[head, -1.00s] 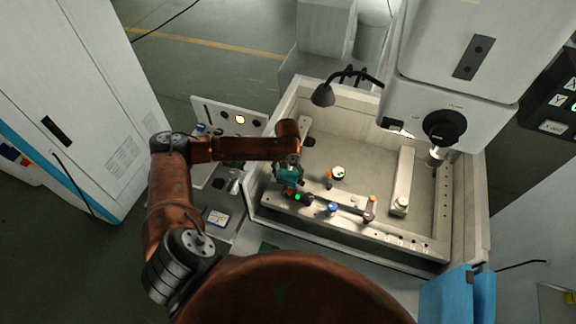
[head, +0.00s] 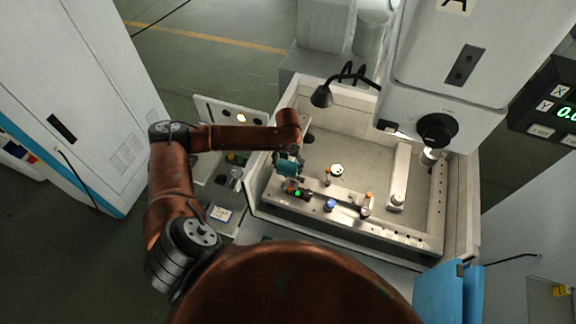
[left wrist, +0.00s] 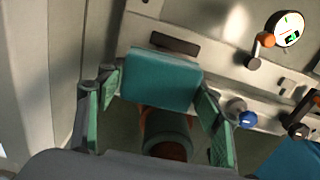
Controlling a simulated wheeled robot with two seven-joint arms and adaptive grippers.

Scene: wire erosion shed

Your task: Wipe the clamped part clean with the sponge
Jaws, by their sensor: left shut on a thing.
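My left gripper (head: 289,172) reaches down over the front left corner of the machine tank. In the left wrist view its green-padded fingers (left wrist: 155,105) are shut on a teal block, the sponge (left wrist: 160,80). Below the sponge a green and orange-brown round thing (left wrist: 165,135) shows between the fingers, partly hidden. A dark flat slab (left wrist: 175,43) lies on the pale rail just beyond the sponge. Which piece is the clamped part I cannot tell for sure. Contact between the sponge and anything below it cannot be made out. My right gripper is not in view.
Right of the gripper are a blue knob (head: 330,204), a round white dial (head: 337,170) and an orange-topped clamp (head: 368,197) near the front rail (head: 400,236). A black lamp (head: 322,96) and the machine head (head: 436,128) overhang the tank. The tank floor (head: 365,145) is largely clear.

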